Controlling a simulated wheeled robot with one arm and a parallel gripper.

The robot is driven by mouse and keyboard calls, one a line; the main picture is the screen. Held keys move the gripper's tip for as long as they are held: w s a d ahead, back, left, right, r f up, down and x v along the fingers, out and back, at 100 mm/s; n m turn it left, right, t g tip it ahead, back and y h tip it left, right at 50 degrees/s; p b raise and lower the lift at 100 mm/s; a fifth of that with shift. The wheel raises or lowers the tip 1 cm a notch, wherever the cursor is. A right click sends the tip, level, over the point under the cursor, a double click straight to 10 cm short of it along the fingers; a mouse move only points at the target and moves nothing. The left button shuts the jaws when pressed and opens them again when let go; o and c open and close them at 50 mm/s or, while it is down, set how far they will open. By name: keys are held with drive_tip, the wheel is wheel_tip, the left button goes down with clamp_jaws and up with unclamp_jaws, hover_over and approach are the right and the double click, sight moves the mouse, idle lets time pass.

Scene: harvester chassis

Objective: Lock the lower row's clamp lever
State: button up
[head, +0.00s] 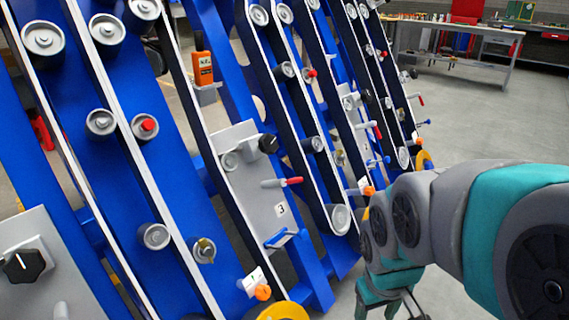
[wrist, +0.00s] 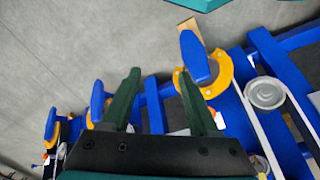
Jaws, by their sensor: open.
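In the wrist view, several clamp levers with blue handles on yellow-orange round plates sit along the frame's lower edge. The nearest clamp lever (wrist: 195,58) is beyond and just right of my right fingertip. A second clamp lever (wrist: 97,101) lies left of my left finger, and a third lever (wrist: 51,124) is farther left. I cannot tell which belongs to the lower row. My gripper (wrist: 159,74) is open and empty, with bare floor showing between its fingertips. In the head view, my gripper hangs low at the right, partly cut off by the bottom edge.
The head view shows sloping blue beams (head: 90,170) with rollers and belts at left. A grey panel (head: 252,185) marked 3 carries a black knob, a red-tipped pin and a blue handle. A yellow round plate (head: 284,312) shows at the bottom. Grey floor (head: 480,120) is clear at right.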

drive_tip(key=w+d+f+n+t+b, duration=0.1)
drive_tip(key=w, duration=0.4)
drive_tip(key=w+d+f+n+t+b, duration=0.1)
drive_tip(key=w+t, duration=0.1)
drive_tip(key=w, duration=0.4)
drive_tip(key=w+f+n+t+b, duration=0.1)
drive_tip(key=w+n, duration=0.1)
drive_tip(key=w, duration=0.3)
drive_tip(key=shift+w+d, duration=0.2)
drive_tip(key=shift+d, duration=0.2)
drive_tip(key=shift+c, duration=0.4)
drive_tip(key=n+t+y+b, duration=0.9)
drive_tip(key=n+t+y, duration=0.15)
drive_tip(key=n, duration=0.55)
approach(292, 181)
drive_tip(key=w+a, duration=0.2)
drive_tip(key=w, duration=0.5)
drive_tip(key=x, duration=0.6)
drive_tip(key=shift+w+f, duration=0.45)
drive_tip(key=shift+c, duration=0.4)
clamp_jaws()
